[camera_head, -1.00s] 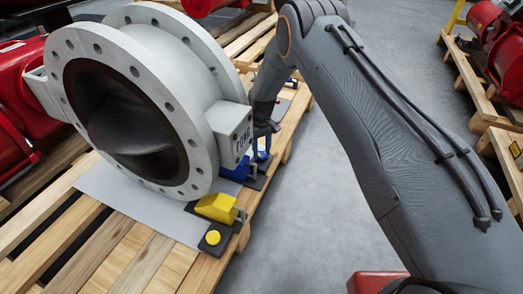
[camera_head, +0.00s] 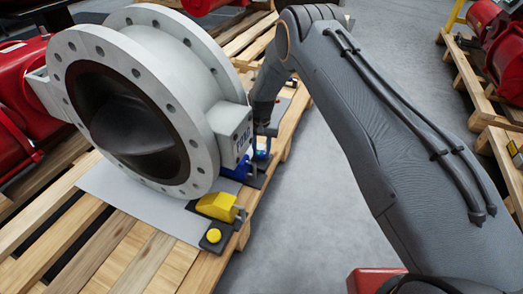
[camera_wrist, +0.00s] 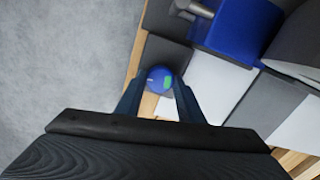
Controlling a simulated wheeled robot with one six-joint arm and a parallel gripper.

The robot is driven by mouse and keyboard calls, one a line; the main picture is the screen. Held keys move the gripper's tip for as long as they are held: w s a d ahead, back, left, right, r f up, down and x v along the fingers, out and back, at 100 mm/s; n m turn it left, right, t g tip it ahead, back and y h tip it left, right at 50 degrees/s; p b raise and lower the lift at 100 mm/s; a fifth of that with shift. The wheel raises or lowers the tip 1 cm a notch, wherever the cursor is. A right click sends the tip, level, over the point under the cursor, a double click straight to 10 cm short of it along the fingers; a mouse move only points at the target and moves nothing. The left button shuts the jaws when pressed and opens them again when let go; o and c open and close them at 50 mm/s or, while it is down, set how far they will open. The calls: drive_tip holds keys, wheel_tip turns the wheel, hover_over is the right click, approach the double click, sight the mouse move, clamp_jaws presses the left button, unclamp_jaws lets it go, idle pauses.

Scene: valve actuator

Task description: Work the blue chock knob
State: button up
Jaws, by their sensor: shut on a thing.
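The blue chock knob (camera_wrist: 158,78) is a small round blue button with a green mark, on a dark plate (camera_wrist: 163,52) in the wrist view. My gripper (camera_wrist: 160,82) has its two fingers on either side of the knob and is shut on it. In the head view my gripper (camera_head: 266,130) reaches down beside the valve's far right side, and the knob is mostly hidden there. The blue chock (camera_wrist: 243,28) lies beside the plate. Its blue body also shows in the head view (camera_head: 236,172) at the valve's foot.
A large grey flanged valve (camera_head: 198,130) stands on a grey sheet over a wooden pallet (camera_head: 120,258). A yellow chock (camera_head: 217,206) and yellow knob (camera_head: 214,235) are at the near corner. Red equipment (camera_head: 22,120) stands left. Grey floor (camera_head: 330,220) is clear to the right.

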sight(261, 153)
idle(0.5)
drive_tip(key=o, duration=1.1)
drive_tip(key=shift+s+a, duration=0.1)
drive_tip(key=shift+c, duration=0.2)
drive_tip(key=shift+r, duration=0.1)
wheel_tip(261, 153, up, 8)
drive_tip(key=shift+f+p, duration=0.2)
drive_tip(key=shift+p, duration=1.05)
